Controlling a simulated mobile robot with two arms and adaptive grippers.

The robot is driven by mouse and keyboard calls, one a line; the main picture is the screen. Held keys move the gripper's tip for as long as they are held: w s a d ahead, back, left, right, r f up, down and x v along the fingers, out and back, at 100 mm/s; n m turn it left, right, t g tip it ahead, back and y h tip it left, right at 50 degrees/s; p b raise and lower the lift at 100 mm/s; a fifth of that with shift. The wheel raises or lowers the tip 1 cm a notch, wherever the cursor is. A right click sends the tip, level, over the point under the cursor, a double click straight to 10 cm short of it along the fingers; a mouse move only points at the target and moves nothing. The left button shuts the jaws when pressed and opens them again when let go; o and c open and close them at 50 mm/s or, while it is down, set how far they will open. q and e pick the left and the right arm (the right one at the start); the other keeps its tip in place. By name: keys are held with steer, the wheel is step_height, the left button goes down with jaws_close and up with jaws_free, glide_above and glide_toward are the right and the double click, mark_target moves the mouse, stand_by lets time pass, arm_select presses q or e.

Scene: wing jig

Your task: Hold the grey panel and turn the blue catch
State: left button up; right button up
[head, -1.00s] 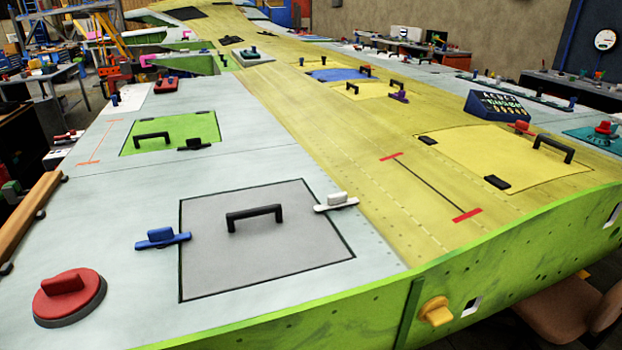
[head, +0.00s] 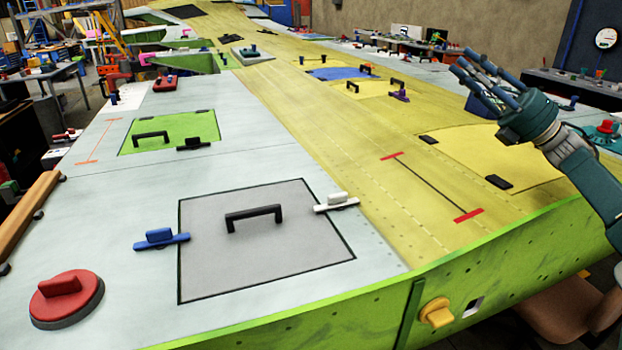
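The grey panel (head: 300,260) lies in the near part of the wing surface, with a black handle (head: 253,213) standing on it. The blue catch (head: 161,239) sits at the panel's left edge, its bar lying roughly across that edge's line. A white catch (head: 337,202) sits at the panel's right edge. My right gripper (head: 476,85) is in the air at the upper right, over the yellow skin and far from the panel. Its fingers are spread apart with nothing visible between them. My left gripper is out of view.
A red knob (head: 66,298) stands at the near left and a yellow knob (head: 436,312) on the green front edge. A green panel (head: 172,134) with a black handle lies farther back.

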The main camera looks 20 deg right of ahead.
steer(key=w+a+f+n+g+y, duration=0.1)
steer(key=a+f+n+g, duration=0.2)
steer(key=a+n+g, duration=0.35)
steer(key=w+a+f+n+g+y, duration=0.1)
steer(key=a+f+n+g, duration=0.2)
steer(key=a, duration=0.6)
steer(key=n+g+h, duration=0.8)
steer(key=n+h, duration=0.1)
steer(key=n, duration=0.3)
glide_above(285, 220)
steer(key=d, duration=0.6)
step_height(285, 220, down, 13)
steer(key=shift+a+f, duration=0.1)
steer(key=shift+a+f+n, duration=0.1)
steer(key=shift+f+n, duration=0.1)
steer(key=shift+n, duration=0.05)
steer(key=shift+w+a+f+h, duration=0.1)
steer(key=shift+f+h, duration=0.15)
steer(key=shift+h, duration=0.05)
steer(key=x, duration=0.6)
steer(key=shift+f, duration=0.2)
steer(key=shift+a+f, duration=0.4)
steer(key=shift+f, duration=0.15)
steer(key=shift+a, duration=0.1)
